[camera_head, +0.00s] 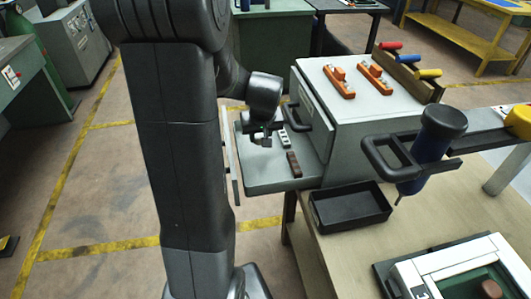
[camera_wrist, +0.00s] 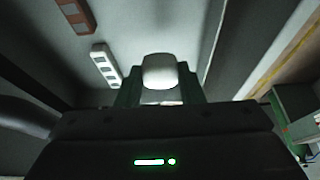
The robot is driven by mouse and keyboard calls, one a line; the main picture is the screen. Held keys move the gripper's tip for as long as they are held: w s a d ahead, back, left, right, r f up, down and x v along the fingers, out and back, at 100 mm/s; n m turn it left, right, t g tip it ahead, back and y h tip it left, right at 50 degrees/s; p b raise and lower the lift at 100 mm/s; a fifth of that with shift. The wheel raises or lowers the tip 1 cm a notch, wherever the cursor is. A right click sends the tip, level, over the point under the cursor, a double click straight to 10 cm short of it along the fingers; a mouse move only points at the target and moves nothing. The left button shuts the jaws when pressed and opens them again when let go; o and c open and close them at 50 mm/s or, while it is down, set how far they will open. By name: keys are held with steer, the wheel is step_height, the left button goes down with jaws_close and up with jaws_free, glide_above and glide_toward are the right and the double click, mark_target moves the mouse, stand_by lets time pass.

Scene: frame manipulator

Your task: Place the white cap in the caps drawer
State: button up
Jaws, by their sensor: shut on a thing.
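The white cap (camera_wrist: 160,72) is between the two fingers of my gripper (camera_wrist: 160,88) in the wrist view. My gripper (camera_head: 262,138) is shut on it, pointing down above a pulled-out grey drawer (camera_head: 262,181) at the left side of the white cabinet (camera_head: 375,120). The cap is hard to make out in the head view. A white slotted piece (camera_head: 284,139) and a dark brown bar (camera_head: 294,163) lie in the drawer, to the right of my gripper. In the wrist view, the slotted piece (camera_wrist: 105,65) and the bar (camera_wrist: 75,16) are at upper left.
A black handle (camera_head: 300,117) sticks out from the cabinet close to my gripper. Orange handles (camera_head: 340,80) are on the cabinet top. A black tray (camera_head: 350,208) and a blue tool with a black handle (camera_head: 432,140) are at the wooden table (camera_head: 345,265).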

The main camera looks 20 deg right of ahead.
mark_target(260, 155)
step_height(260, 155, down, 6)
steer(key=shift+f, duration=0.25)
steer(key=shift+f, duration=0.2)
steer(key=o, duration=1)
steer(key=shift+r, duration=0.1)
steer(key=shift+c, duration=0.2)
steer(key=shift+r, duration=0.4)
steer(key=v, duration=1.1)
steer(key=shift+s+r, duration=0.2)
steer(key=shift+s, duration=0.1)
